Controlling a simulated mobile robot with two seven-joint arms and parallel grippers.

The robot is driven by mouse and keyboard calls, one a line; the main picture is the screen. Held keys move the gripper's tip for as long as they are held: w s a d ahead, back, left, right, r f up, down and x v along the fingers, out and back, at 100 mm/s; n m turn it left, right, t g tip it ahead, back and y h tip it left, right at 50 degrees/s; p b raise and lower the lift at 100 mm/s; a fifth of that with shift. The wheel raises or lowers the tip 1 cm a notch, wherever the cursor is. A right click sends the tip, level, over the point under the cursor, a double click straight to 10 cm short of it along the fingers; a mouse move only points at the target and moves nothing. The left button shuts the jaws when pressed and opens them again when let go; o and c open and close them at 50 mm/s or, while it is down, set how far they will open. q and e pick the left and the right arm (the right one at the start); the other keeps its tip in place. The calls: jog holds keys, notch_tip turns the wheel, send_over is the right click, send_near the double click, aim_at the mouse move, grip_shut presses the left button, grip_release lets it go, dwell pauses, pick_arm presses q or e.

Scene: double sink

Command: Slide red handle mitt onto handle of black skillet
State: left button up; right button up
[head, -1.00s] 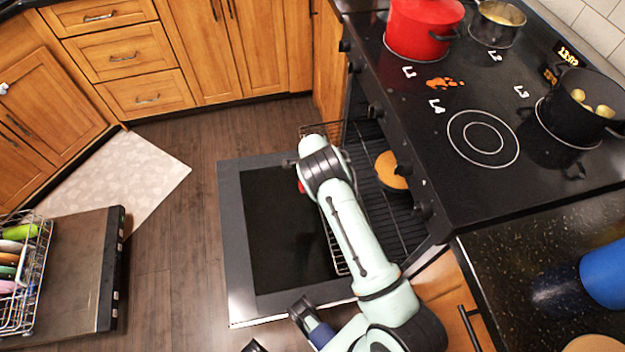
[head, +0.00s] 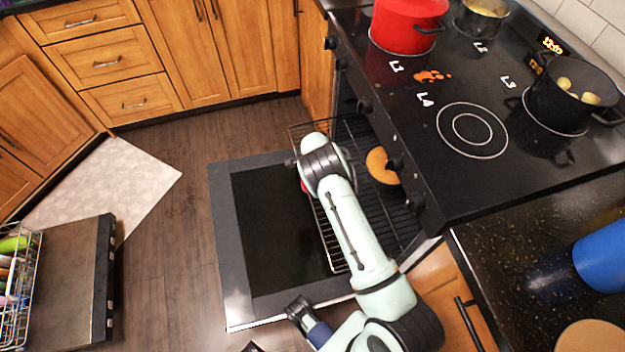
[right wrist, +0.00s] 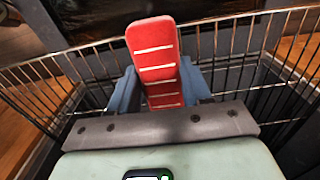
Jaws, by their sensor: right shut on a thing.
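The red handle mitt (right wrist: 153,55), with pale stripes, is between the blue fingers of my right gripper (right wrist: 158,88), which is shut on it. In the head view only a sliver of the mitt (head: 304,186) shows beside my wrist, over the open oven. The black skillet seems to be the pan with a golden-brown filling (head: 381,165), on the oven rack to the right of my wrist. Its handle is hidden by my arm in the head view and cannot be made out in the wrist view.
The oven door (head: 221,240) is folded down, and the wire rack (head: 337,262) extends over it. The stovetop (head: 415,125) overhangs the skillet and holds a red pot (head: 408,22) and a dark pot (head: 567,100). An open dishwasher (head: 75,275) stands at left.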

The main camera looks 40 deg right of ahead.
jog(key=shift+s+d, duration=0.35)
jog(key=shift+d, duration=0.3)
jog(key=shift+s+d+b, duration=0.3)
jog(key=shift+s+d, duration=0.15)
jog(key=shift+d, duration=0.35)
jog(key=shift+s+d+b, duration=0.35)
jog(key=shift+s+d, duration=0.05)
jog(key=shift+d, duration=0.35)
jog(key=shift+s+d+b, duration=0.3)
jog(key=shift+s+d, duration=0.15)
jog(key=shift+d, duration=0.35)
pick_arm(q)
jog(key=shift+w+a+f+t+b, duration=0.2)
jog(key=shift+w+f+b, duration=0.05)
jog(key=shift+w+f, duration=0.4)
jog(key=shift+w+a+f+t+b, duration=0.25)
jog(key=shift+w+f, duration=0.25)
jog(key=shift+f, duration=0.25)
pick_arm(e)
jog(key=shift+s+d, duration=0.35)
jog(key=shift+d, duration=0.25)
jog(key=shift+s+d, duration=0.3)
jog(key=shift+d, duration=0.25)
jog(key=o, duration=1.3)
jog(key=shift+o, duration=0.2)
